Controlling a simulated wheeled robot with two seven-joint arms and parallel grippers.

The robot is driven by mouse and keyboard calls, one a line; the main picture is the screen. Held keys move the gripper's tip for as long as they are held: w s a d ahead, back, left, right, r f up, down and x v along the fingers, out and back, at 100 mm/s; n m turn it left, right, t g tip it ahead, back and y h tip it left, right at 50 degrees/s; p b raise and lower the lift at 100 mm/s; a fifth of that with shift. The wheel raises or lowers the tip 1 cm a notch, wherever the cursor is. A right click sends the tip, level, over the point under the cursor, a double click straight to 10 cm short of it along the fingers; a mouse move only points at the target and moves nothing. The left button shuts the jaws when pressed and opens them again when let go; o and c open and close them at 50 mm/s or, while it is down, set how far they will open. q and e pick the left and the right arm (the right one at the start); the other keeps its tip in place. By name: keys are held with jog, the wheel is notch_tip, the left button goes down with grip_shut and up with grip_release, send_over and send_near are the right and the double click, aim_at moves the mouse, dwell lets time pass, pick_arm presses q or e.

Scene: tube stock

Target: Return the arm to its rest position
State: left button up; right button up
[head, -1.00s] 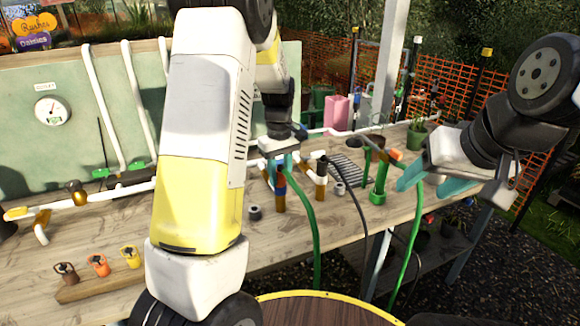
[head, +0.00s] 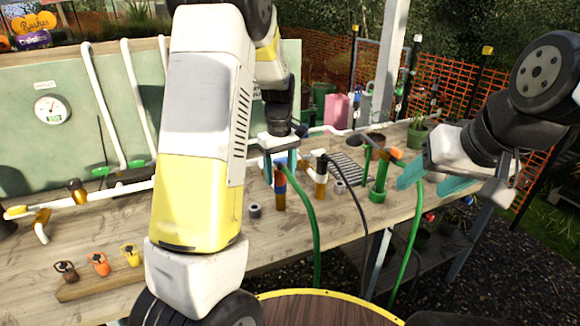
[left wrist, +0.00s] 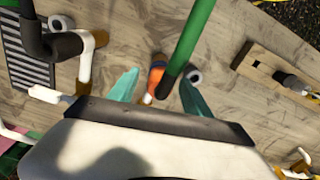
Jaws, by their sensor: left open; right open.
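My left gripper (head: 281,163) is above the workbench near the pipe fittings, behind a brown upright pipe piece with an orange and blue top (head: 280,188). In the left wrist view its two teal fingers (left wrist: 157,88) are spread apart with nothing gripped between them. The orange-topped piece (left wrist: 156,76) and the end of a green hose (left wrist: 188,50) show beyond the fingers. My right gripper (head: 432,184) is at the right over the bench edge, with its teal fingers apart and empty. My left arm hides much of the middle of the bench.
The wooden workbench (head: 110,218) carries white pipes along the back panel (head: 85,125). A rack with three coloured valves (head: 98,265) sits at the front left. A green upright fitting (head: 379,180) stands right of centre. A green hose (head: 316,235) hangs over the front edge.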

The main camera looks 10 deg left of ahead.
pick_arm(q)
notch_tip(320, 180, up, 6)
jog(key=shift+r, duration=0.25)
jog(key=s+d+r+m+t+h, duration=0.1)
jog(key=s+r+m+t, duration=0.2)
jog(key=s, duration=0.9)
jog(key=s+d+r+m+t+h, duration=0.1)
jog(key=s+r+m+t, duration=0.2)
jog(key=s, duration=0.9)
notch_tip(320, 180, up, 5)
jog(key=m, duration=0.3)
jog(key=shift+s, duration=0.15)
jog(key=shift+d, duration=0.15)
